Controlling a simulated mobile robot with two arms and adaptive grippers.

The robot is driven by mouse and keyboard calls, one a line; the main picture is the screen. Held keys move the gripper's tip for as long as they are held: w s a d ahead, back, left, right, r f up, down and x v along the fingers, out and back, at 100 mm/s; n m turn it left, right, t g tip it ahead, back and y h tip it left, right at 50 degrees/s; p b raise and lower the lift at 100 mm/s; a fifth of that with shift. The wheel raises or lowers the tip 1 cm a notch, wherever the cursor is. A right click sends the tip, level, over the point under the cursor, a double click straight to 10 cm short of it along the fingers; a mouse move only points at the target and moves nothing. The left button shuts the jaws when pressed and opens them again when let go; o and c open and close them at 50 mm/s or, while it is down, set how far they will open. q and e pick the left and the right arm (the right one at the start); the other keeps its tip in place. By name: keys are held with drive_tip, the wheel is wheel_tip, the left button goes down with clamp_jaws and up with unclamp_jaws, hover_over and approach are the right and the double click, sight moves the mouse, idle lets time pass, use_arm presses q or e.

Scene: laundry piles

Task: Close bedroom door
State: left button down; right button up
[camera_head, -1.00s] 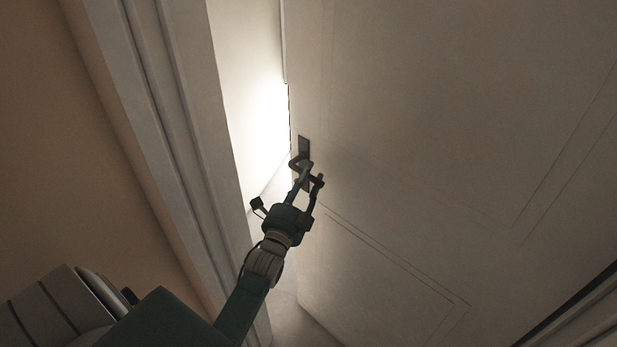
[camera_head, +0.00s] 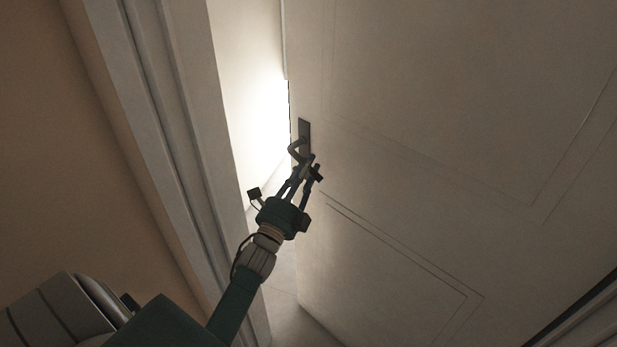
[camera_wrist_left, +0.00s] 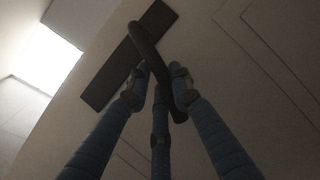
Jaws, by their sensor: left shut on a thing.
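The bedroom door (camera_head: 430,130) is a pale panelled door standing partly open, with a bright gap between its left edge and the frame. A dark door handle (camera_head: 298,148) on a long dark plate sits near that edge. My left gripper (camera_head: 310,170) reaches up from below and is shut on the handle. In the left wrist view the fingers (camera_wrist_left: 160,90) close around the curved handle (camera_wrist_left: 148,52), and the dark backplate (camera_wrist_left: 128,57) lies behind it on the door. My right gripper is not in view.
The pale door frame (camera_head: 165,130) runs along the left, with a tan wall (camera_head: 60,150) beyond it. Bright light and a pale wall (camera_head: 240,70) show through the gap. Another frame edge (camera_head: 580,310) shows at the lower right.

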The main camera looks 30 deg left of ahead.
use_arm(q)
drive_tip(key=shift+w+a+f+m+t+h+b, duration=0.1)
drive_tip(key=shift+a+f+m+t+h+b, duration=0.15)
drive_tip(key=shift+m+b, duration=0.55)
drive_tip(key=shift+s+a+f+m+t+h+b, duration=0.15)
drive_tip(key=shift+f+m+h+b, duration=0.2)
drive_tip(key=shift+m+b, duration=0.45)
drive_tip(key=shift+w+a+f+m+t+h+b, duration=0.1)
drive_tip(key=shift+w+f+m+t+h+b, duration=0.15)
drive_tip(key=shift+m+b, duration=0.55)
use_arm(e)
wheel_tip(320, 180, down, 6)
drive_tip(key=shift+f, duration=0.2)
use_arm(q)
drive_tip(key=shift+s, duration=0.1)
